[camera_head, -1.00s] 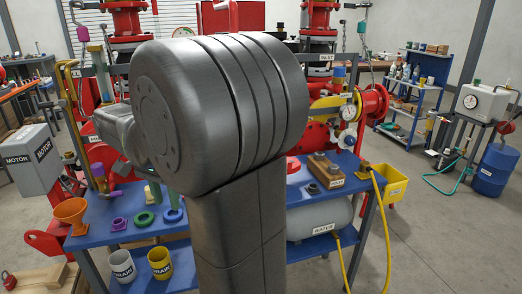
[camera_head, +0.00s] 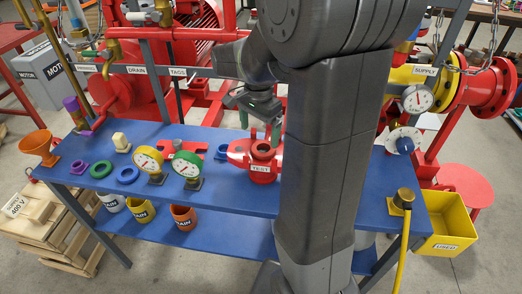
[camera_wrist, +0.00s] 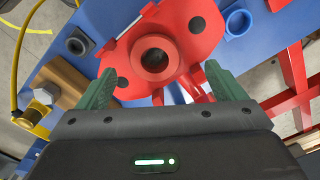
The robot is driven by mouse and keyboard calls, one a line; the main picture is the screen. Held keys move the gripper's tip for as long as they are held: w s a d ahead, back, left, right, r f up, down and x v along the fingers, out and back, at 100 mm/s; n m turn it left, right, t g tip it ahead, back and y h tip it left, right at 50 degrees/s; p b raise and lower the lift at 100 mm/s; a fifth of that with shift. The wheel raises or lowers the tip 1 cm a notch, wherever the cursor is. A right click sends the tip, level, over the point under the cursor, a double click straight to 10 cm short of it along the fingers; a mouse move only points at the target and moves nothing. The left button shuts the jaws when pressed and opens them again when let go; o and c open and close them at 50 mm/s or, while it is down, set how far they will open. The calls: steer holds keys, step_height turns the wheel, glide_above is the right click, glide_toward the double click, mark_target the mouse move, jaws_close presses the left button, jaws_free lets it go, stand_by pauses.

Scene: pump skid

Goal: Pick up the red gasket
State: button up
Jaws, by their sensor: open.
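A red fitting labelled TEST (camera_head: 262,174) stands on the blue table, with a raised round collar and an open bore. In the wrist view a thick red ring (camera_wrist: 155,73) surrounds the dark bore on a red plate (camera_wrist: 193,42). I cannot tell whether this ring is a separate red gasket or part of the fitting. My gripper (camera_head: 260,122) is above the TEST fitting, with its green fingers pointing down. In the wrist view my gripper (camera_wrist: 160,72) is open, its fingers spread either side of the ring, with nothing between them.
Purple (camera_head: 77,167), green (camera_head: 102,168) and blue (camera_head: 127,175) rings lie on the blue table (camera_head: 225,200). A yellow gauge (camera_head: 148,160) and a green gauge (camera_head: 187,165) stand left of the fitting. In the wrist view a wooden block with a bolt (camera_wrist: 62,85) is at left.

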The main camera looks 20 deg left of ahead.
mark_target(262, 148)
steer(key=f, duration=0.4)
steer(key=shift+d+f, duration=0.15)
steer(key=shift+d, duration=0.25)
steer(key=shift+f, duration=0.5)
steer(key=c, duration=1.1)
